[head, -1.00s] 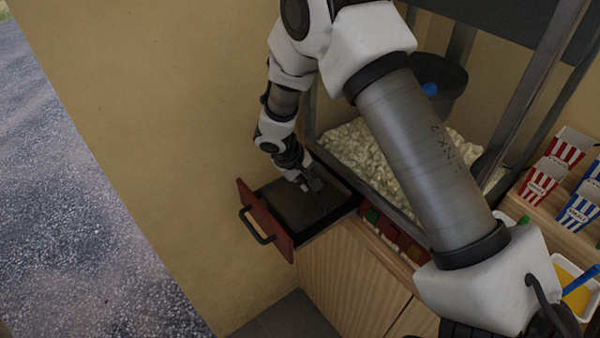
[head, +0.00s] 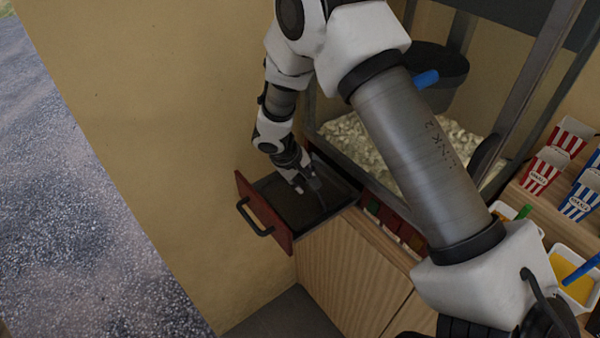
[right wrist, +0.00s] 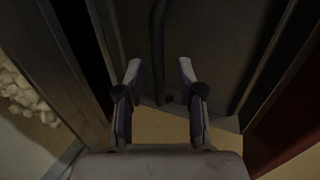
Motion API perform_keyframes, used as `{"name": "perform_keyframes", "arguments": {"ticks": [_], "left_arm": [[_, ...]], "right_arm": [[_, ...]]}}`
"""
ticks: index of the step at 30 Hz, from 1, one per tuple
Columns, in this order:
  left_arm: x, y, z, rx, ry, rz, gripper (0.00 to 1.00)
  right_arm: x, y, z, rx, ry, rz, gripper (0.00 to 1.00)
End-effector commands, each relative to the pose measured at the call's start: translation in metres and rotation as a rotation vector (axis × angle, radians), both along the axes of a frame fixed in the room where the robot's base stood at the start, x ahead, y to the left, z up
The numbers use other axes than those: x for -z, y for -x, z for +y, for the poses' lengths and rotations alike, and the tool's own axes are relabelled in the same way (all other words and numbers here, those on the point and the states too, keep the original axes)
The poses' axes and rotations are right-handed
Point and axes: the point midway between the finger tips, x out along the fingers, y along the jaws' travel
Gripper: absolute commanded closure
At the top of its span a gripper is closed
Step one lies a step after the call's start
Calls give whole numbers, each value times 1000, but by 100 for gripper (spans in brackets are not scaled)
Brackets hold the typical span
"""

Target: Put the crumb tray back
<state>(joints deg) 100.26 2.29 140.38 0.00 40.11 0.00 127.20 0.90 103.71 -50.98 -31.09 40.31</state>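The crumb tray (head: 268,212) is a shallow dark tray with a red front panel and a black handle (head: 254,220). It sticks out, drawer-like, from under the popcorn machine beside the wall. My right gripper (head: 312,184) points down over the inside of the tray, behind the red front. In the right wrist view its two fingers (right wrist: 160,72) stand apart, with a dark bar showing between them. I cannot tell whether they touch it. The dark tray surface (right wrist: 215,50) also shows there, with red at the right. My left gripper is out of view.
The popcorn machine (head: 508,95) holds heaped popcorn (head: 350,138) and a hanging black kettle (head: 437,70). Striped boxes (head: 545,170) and a tub of yellow stuff (head: 572,282) stand at the right. A wooden cabinet (head: 345,270) is below; a tan wall (head: 150,100) is at the left.

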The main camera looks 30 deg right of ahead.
Motion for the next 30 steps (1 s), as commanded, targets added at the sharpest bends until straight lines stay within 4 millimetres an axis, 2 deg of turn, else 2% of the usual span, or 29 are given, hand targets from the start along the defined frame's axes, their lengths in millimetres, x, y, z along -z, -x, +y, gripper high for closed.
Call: {"name": "perform_keyframes", "arguments": {"ticks": [5, 12, 15, 20, 30], "left_arm": [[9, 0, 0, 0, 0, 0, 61], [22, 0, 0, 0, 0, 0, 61], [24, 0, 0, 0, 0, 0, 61], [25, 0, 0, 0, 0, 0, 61], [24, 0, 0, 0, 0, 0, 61]], "right_arm": [[-27, 0, 12, -1, 2, -6, 63], [-84, 3, 36, -1, 3, -5, 63], [-101, 3, 43, -1, 2, -5, 63], [-111, 5, 47, 0, 0, -1, 63], [-111, 5, 47, 0, 0, 0, 63]]}}
